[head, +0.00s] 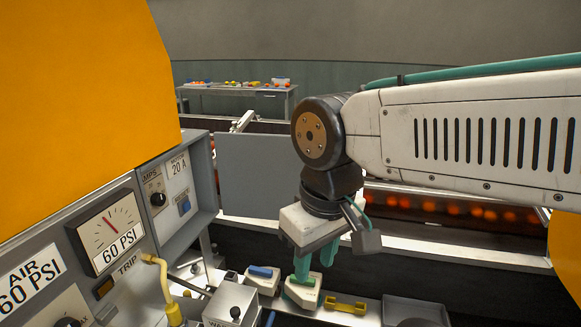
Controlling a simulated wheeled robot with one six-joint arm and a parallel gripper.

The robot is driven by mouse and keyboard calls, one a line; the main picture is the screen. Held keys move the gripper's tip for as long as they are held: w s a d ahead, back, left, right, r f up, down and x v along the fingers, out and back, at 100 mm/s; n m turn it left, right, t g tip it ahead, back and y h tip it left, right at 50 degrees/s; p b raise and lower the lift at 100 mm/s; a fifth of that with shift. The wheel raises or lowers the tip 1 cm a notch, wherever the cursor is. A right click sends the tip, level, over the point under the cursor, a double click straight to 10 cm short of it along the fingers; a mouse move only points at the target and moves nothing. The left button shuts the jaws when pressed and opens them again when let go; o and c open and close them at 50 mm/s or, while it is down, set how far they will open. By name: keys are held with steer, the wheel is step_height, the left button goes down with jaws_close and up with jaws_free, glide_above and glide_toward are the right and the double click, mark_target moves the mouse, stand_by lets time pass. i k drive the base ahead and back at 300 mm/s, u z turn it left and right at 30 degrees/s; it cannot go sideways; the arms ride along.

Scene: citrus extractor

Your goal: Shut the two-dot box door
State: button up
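No door with two dots can be made out. A large flat grey panel (262,172) stands upright behind the instrument boxes, left of my arm; it may be an open door, but I see no dots on it. A grey box with amps and motor labels (178,190) is left of it. My gripper (316,270) points down, its two green fingers apart with nothing visible between them. It is right of and lower than the panel in the picture, above or close to a white block with a green top (304,294). I cannot tell whether they touch.
A blue-topped white block (262,280), a knobbed grey box (230,305) and a yellow bracket (345,305) lie below. Oranges (430,206) line a conveyor behind my arm.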

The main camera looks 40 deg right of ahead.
mark_target(259, 173)
steer(key=z, duration=0.55)
steer(key=k, duration=0.6)
steer(key=z, duration=0.8)
steer(key=i, duration=0.6)
steer(key=u, duration=0.65)
steer(key=i, duration=0.65)
steer(key=u, duration=0.7)
